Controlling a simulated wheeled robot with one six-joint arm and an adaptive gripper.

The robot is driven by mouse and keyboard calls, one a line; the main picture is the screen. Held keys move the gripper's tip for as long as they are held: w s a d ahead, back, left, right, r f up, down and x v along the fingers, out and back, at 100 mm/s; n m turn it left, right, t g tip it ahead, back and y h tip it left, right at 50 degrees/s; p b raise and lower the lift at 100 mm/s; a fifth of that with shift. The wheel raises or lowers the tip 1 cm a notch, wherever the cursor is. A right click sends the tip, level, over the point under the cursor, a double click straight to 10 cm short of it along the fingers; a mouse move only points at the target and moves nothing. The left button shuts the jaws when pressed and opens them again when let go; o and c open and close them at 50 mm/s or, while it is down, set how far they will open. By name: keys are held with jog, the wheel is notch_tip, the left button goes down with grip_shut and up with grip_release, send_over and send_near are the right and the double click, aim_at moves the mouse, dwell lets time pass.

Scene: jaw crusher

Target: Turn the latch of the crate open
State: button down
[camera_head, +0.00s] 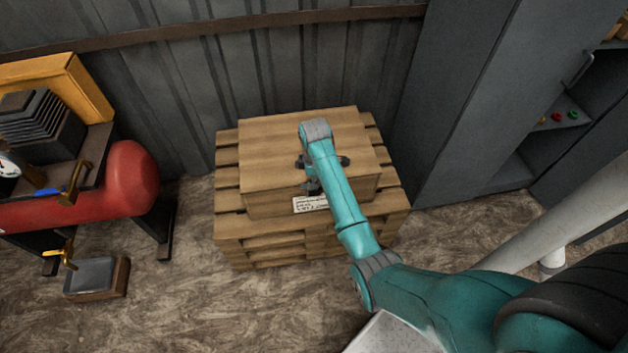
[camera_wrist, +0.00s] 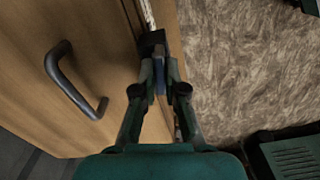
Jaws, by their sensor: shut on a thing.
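The wooden crate (camera_head: 262,165) sits on a stack of pallets, its lid down. In the wrist view its wooden top (camera_wrist: 100,35) fills the left side. My gripper (camera_wrist: 160,75) is at the crate's front edge, its fingers closed on the latch. The latch (camera_wrist: 152,40) shows as a dark block at the edge just beyond the fingertips; a bluish part shows between the fingers. Most of the latch is hidden by the fingers. In the head view my arm covers the latch, and only a dark bit of my gripper (camera_head: 311,187) shows at the front edge.
A dark bar handle (camera_wrist: 75,85) stands up from the crate top, left of my gripper. A white label (camera_head: 310,203) is on the crate's front. A red tank (camera_head: 130,185) stands left, a grey cabinet (camera_head: 470,90) right.

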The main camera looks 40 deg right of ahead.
jog(key=shift+n, duration=1.1)
jog(key=c, duration=1.2)
grip_release()
jog(key=shift+c, duration=0.2)
jog(key=shift+r, duration=0.15)
jog(key=shift+r, duration=3.6)
